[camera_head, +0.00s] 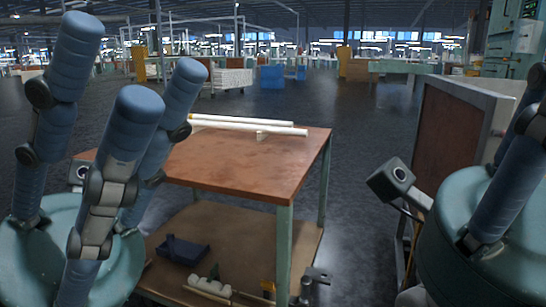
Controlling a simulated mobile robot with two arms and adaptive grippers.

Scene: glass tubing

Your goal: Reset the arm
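Two pale glass tubes lie side by side near the far edge of the brown-topped table; the nearer tube (265,129) and the farther one (232,118) run left to right. My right gripper (505,170) is at the right edge, partly cut off, with only some fingers visible. It is clear of the table.
A panel in a metal frame (450,150) stands at the right. Open dark floor lies behind the table.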

